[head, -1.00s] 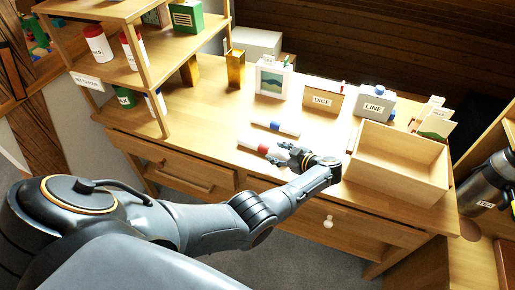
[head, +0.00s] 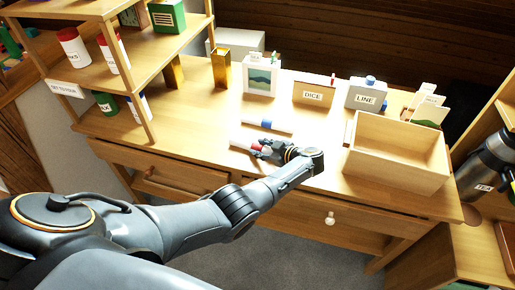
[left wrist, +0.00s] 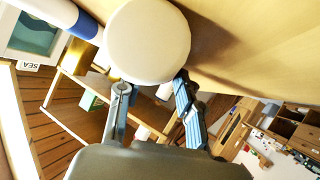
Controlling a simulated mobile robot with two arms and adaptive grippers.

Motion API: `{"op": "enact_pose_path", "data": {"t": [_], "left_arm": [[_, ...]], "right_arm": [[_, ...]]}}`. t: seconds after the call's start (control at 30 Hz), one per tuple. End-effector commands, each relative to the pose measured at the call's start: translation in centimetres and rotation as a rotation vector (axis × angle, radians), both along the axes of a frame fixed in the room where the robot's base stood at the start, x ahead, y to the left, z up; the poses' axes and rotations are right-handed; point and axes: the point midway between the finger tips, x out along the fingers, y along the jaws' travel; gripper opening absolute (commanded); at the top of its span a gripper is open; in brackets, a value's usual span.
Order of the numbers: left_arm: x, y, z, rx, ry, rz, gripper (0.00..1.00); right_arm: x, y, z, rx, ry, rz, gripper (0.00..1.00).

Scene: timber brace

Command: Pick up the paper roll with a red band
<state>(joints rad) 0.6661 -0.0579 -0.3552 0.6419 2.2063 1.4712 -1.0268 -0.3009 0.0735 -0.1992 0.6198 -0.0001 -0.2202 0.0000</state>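The paper roll with a red band (head: 238,143) lies on the desk, its left white end and part of the red band showing in the head view. My left gripper (head: 264,149) is low over the desk at the roll's right part and hides that part. In the left wrist view a round white roll end (left wrist: 148,40) fills the space just beyond the fingertips. The fingers of my left gripper (left wrist: 152,90) stand apart with a gap between them. I cannot tell whether they touch the roll. My right gripper is not in view.
A roll with a blue band (head: 282,128) lies just behind, also in the left wrist view (left wrist: 60,12). An open wooden box (head: 398,167) stands right of the gripper. The DICE holder (head: 314,93), LINE box (head: 366,95) and picture block (head: 261,78) stand behind. Shelves (head: 150,70) are at left.

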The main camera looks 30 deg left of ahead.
Motion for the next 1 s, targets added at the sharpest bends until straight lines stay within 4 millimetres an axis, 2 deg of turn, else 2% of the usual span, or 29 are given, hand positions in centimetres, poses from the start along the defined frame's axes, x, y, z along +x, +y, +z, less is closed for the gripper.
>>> {"op": "enact_pose_path", "data": {"t": [0.07,0.53,0.6,0.8,1.0], "left_arm": [[-0.1,0.1,-0.1,0.000,0.002,0.001,0.04],[-0.1,0.0,0.1,-0.001,0.003,0.001,0.03],[-0.1,0.0,0.5,-0.002,0.004,0.001,0.00],[-0.1,0.0,3.3,-0.004,-0.003,0.003,0.00],[-2.7,1.6,6.7,-0.002,-0.002,0.003,0.00]], "right_arm": [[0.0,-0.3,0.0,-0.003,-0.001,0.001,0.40],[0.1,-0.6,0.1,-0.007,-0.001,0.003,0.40],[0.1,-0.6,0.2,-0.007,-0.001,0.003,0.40],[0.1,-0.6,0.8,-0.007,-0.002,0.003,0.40],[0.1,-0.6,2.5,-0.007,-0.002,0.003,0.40]]}}
